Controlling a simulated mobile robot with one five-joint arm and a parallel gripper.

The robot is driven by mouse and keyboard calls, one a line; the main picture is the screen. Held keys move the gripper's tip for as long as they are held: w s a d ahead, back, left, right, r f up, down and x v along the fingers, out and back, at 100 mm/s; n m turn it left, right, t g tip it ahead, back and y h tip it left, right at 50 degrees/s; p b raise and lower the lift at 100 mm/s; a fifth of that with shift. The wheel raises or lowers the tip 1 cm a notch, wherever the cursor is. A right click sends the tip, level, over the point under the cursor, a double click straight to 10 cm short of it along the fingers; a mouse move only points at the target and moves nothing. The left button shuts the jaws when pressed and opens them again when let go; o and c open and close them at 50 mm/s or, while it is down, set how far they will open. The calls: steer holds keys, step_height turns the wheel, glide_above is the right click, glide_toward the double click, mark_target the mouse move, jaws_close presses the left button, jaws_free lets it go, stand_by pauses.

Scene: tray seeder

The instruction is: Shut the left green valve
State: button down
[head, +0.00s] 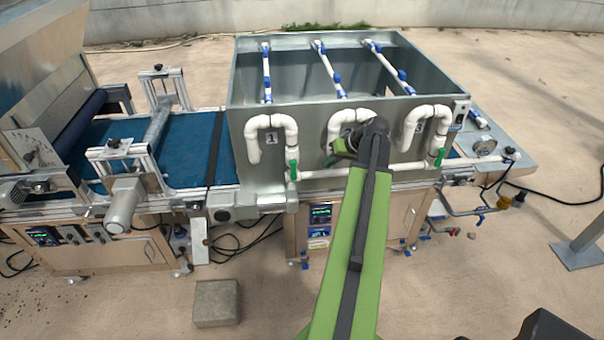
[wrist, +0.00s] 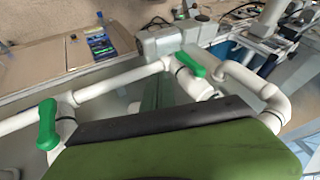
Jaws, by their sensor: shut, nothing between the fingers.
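The left green valve (head: 293,158) sits on the white pipe below the bend marked 1, at the tank's front left. Its handle looks upright in the head view, roughly along the short vertical pipe. In the wrist view, the left green valve (wrist: 190,65) is right of centre, near a grey motor housing. My gripper (head: 343,147) is shut and empty, in front of the bend marked 2, to the right of the left valve and apart from it. Its fingertips are hard to make out. Another green valve (wrist: 48,125) shows at left in the wrist view.
A right green valve (head: 440,157) sits below the bend marked 3. The white horizontal pipe (head: 325,173) runs along the front of the metal tank (head: 250,95). The blue conveyor (head: 190,145) is at left. A concrete block (head: 216,303) stands on the open floor.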

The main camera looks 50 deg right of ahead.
mark_target(294, 170)
steer(key=w+a+f+b, duration=0.1)
steer(key=w+f+b, duration=0.1)
steer(key=w+a+f+b, duration=0.1)
steer(key=w+f+b, duration=0.2)
steer(key=w+a+f+b, duration=0.1)
steer(key=w+f+b, duration=0.2)
steer(key=shift+a, duration=0.4)
